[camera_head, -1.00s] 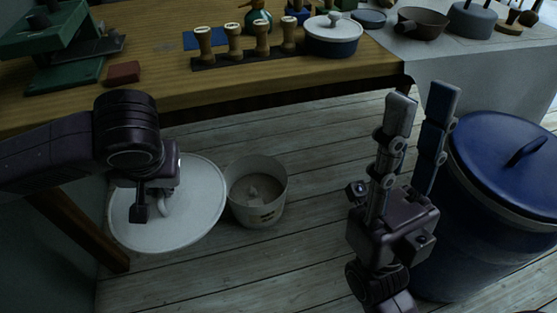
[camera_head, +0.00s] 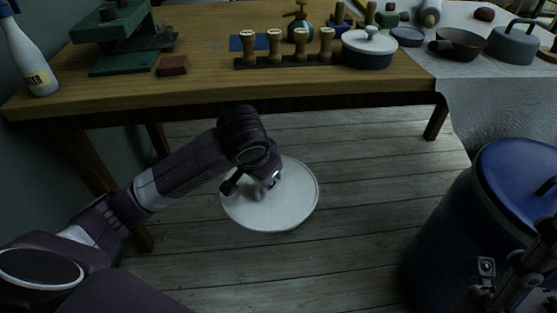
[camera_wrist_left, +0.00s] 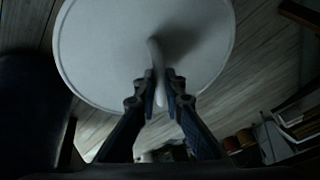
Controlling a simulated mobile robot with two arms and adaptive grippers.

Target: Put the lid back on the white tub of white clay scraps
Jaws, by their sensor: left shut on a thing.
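The white round lid (camera_head: 290,208) is held level in the head view, with my left gripper (camera_head: 254,186) above it. In the left wrist view the fingers (camera_wrist_left: 161,85) are shut on the handle (camera_wrist_left: 153,58) of the lid (camera_wrist_left: 95,45). The white tub of clay scraps does not show in either current view; the lid may be hiding it. I cannot tell whether the lid touches anything below. My right gripper (camera_head: 530,265) is partly in view at the lower right edge, its fingertips cut off.
A wooden table (camera_head: 200,93) stands behind the lid, carrying several stamps, a lidded pot (camera_head: 368,52) and a red block (camera_head: 172,65). A large blue bin (camera_head: 440,235) stands at the right. The plank floor (camera_head: 350,255) between is clear.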

